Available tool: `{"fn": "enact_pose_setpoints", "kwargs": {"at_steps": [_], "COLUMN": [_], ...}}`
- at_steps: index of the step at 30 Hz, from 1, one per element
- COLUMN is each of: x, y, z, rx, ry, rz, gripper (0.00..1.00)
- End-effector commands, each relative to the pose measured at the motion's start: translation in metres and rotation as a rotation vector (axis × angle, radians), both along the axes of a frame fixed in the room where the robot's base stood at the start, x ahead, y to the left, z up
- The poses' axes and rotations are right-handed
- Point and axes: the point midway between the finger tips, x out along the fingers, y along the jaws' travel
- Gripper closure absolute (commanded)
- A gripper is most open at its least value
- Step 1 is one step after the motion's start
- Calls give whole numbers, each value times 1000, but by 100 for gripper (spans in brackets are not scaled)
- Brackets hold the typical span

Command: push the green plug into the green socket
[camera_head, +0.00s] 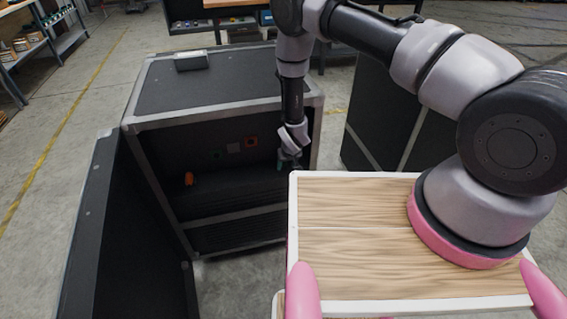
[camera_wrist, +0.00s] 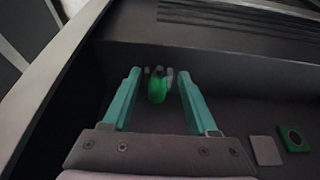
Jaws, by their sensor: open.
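The green plug (camera_wrist: 157,88) shows in the wrist view between the tips of my gripper's teal fingers. My gripper (camera_wrist: 159,74) is open, with a visible gap on each side of the plug. The green socket (camera_wrist: 294,138), a green square with a dark round hole, is at the lower right of the wrist view, apart from the plug. In the head view, my gripper (camera_head: 288,165) reaches into the right side of the open black case. The plug cannot be made out clearly there.
The black case (camera_head: 225,85) has metal edges and an open front. Inside are a red socket (camera_head: 251,141), a grey plate (camera_head: 233,148) and an orange plug (camera_head: 189,179). An open black panel (camera_head: 90,235) stands at left. A wooden-topped surface (camera_head: 350,235) lies in front.

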Motion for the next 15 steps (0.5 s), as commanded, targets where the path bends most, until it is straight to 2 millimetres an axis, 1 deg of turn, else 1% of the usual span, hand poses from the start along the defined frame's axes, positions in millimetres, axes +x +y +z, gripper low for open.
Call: {"fn": "enact_pose_setpoints", "kwargs": {"at_steps": [1,4,14,15], "x": [2,4,5,5], "y": [0,0,1,1], "z": [-7,-12,-13,-13], "rx": [-1,-1,-1,-1], "ry": [2,1,1,1], "rz": [-1,-1,-1,-1], "gripper": [41,41,41,49]}}
